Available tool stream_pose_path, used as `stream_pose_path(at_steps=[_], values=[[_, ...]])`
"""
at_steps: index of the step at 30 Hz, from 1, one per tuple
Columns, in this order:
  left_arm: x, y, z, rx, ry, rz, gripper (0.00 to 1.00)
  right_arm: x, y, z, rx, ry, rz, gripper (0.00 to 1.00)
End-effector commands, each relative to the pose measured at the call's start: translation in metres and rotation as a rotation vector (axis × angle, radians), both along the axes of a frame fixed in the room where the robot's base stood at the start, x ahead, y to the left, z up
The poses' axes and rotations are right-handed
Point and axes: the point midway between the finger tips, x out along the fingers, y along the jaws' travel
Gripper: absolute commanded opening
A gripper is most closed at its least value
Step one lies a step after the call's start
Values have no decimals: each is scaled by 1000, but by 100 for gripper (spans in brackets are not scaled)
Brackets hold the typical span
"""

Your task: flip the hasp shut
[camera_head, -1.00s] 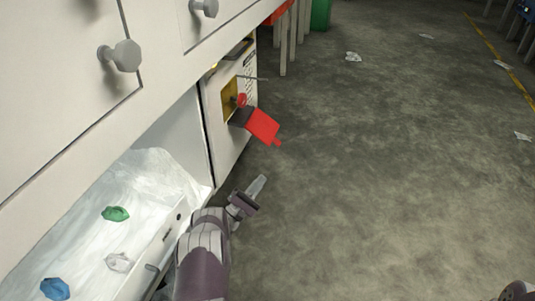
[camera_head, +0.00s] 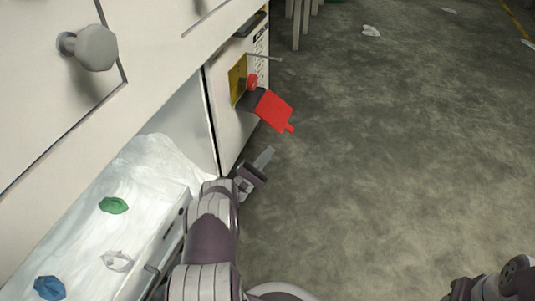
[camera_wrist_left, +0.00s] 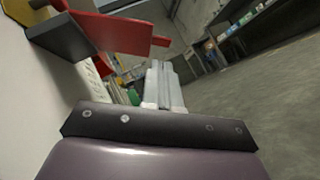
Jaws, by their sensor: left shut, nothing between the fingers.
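The red hasp (camera_head: 273,110) stands open, sticking out and tilted down from a dark hinge piece on the white cabinet's side panel. A yellow plate (camera_head: 238,79) and a round red button (camera_head: 252,82) sit behind it. In the left wrist view the red hasp (camera_wrist_left: 110,32) is at the upper left, with the dark piece (camera_wrist_left: 57,40) beside it. My left gripper (camera_head: 264,157) is shut and empty, below the hasp and apart from it. Its closed fingers also show in the left wrist view (camera_wrist_left: 158,80). My right gripper cannot be made out; only part of that arm shows at the lower right.
An open white drawer (camera_head: 172,232) lies left of my left arm, holding crumpled film and green, blue and white wads. A grey knob (camera_head: 88,47) juts from the cabinet front. The concrete floor (camera_head: 400,160) to the right is mostly clear.

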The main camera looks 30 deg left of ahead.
Motion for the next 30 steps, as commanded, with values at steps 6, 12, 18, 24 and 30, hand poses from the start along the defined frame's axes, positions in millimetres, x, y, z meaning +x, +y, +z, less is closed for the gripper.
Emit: stream_pose_path(at_steps=[6, 12, 18, 24, 30], values=[[33, -10, 22, 1, -1, -2, 0, 0, 0, -12, 0, 0, 0, 43], [50, -15, 35, 0, 0, 0, 0, 0, 0, -19, 0, 0, 0, 43], [54, -16, 39, 1, 1, 1, 0, 0, 0, -19, 0, 0, 0, 43], [54, -16, 39, 1, 1, 1, 0, 0, 0, -18, 0, 0, 0, 43], [54, -25, 45, -1, 0, -2, 0, 0, 0, -11, 0, 0, 0, 43]])
